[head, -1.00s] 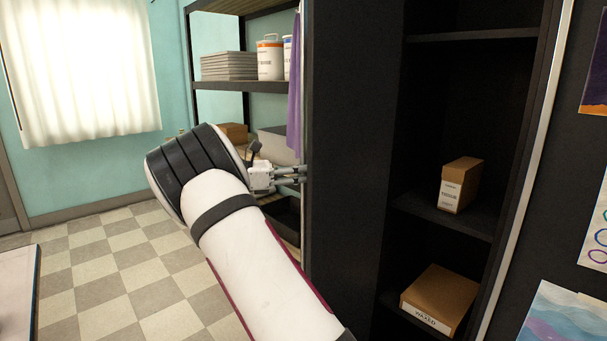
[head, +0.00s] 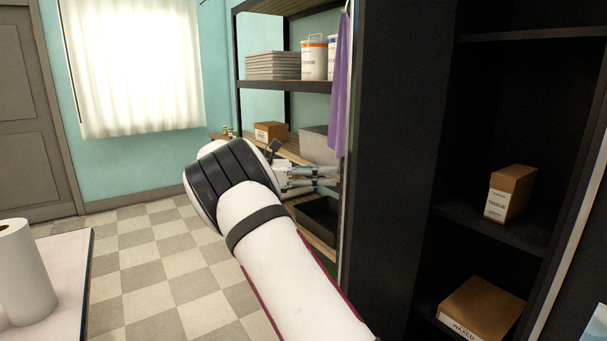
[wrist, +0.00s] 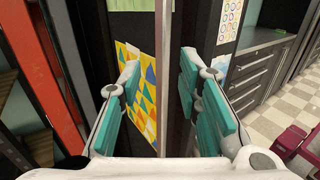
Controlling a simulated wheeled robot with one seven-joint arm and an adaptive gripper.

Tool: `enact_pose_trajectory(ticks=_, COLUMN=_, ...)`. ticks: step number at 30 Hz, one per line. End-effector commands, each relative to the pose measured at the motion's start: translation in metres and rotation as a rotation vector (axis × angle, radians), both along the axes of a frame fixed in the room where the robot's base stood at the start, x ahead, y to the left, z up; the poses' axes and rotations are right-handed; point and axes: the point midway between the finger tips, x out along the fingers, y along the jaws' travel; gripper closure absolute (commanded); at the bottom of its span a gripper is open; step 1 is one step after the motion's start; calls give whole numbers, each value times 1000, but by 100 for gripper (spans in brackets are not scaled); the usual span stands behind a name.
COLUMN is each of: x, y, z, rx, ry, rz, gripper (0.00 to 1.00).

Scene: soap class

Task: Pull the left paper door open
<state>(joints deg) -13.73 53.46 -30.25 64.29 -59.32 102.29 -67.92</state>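The paper cupboard's left door (head: 398,150) is a tall dark panel in the head view, swung open at the left of the shelved interior. Its pale edge strip (wrist: 165,70) runs upright through the middle of the wrist view. My gripper (head: 335,178) is at this free edge in the head view, its fingertips partly hidden. In the wrist view my gripper (wrist: 162,105) is open, with teal pads on both sides of the edge and visible gaps. A yellow and teal patterned sheet (wrist: 138,80) is on the panel's left face. I cannot tell whether a pad touches the door.
The cupboard holds a tissue box (head: 510,193) and a waxed box (head: 480,308). An open shelf unit (head: 270,86) with a purple cloth (head: 341,90) stands close behind the door. A table (head: 75,290) with a paper roll (head: 25,270) is at left. Checkered floor (head: 150,265) lies clear between.

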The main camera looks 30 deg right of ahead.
Motion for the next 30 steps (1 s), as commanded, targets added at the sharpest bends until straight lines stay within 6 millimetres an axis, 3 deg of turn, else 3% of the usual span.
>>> enact_pose_trajectory(ticks=6, x=21, y=37, z=-1, rx=0, ry=-1, rz=2, gripper=68)
enact_pose_trajectory(ticks=12, x=29, y=53, z=0, rx=0, ry=-1, rz=0, gripper=68)
enact_pose_trajectory(ticks=30, x=31, y=56, z=0, rx=0, ry=0, rz=-1, gripper=68)
